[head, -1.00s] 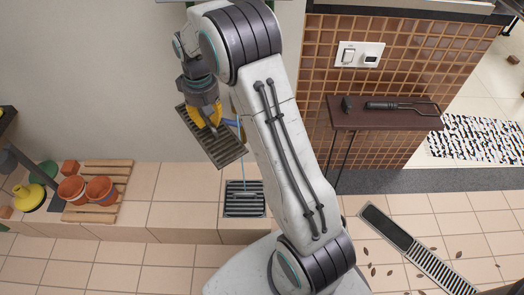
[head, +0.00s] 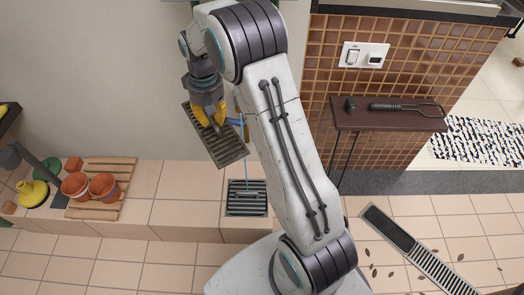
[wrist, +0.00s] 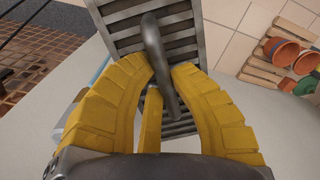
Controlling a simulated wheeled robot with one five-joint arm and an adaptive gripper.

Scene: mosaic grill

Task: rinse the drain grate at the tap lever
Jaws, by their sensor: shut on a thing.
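My gripper (head: 210,120) has yellow fingers and is shut on the drain grate (head: 228,150), a grey slatted plate held tilted in the air in front of the wall. In the wrist view the fingers (wrist: 168,85) close around a dark upright handle (wrist: 158,55) on the grate (wrist: 118,18). A blue lever-like part (head: 238,122) shows just right of the gripper, mostly hidden by my arm. A thin blue water stream (head: 247,165) falls beside the grate's right edge. I cannot tell whether it touches the grate.
Below the stream a dark slatted basin drain (head: 246,198) sits in the tiled ledge. A wooden rack (head: 118,172) with terracotta pots (head: 75,185) stands left. A floor channel (head: 430,258) has an uncovered dark section (head: 388,228), with leaves nearby.

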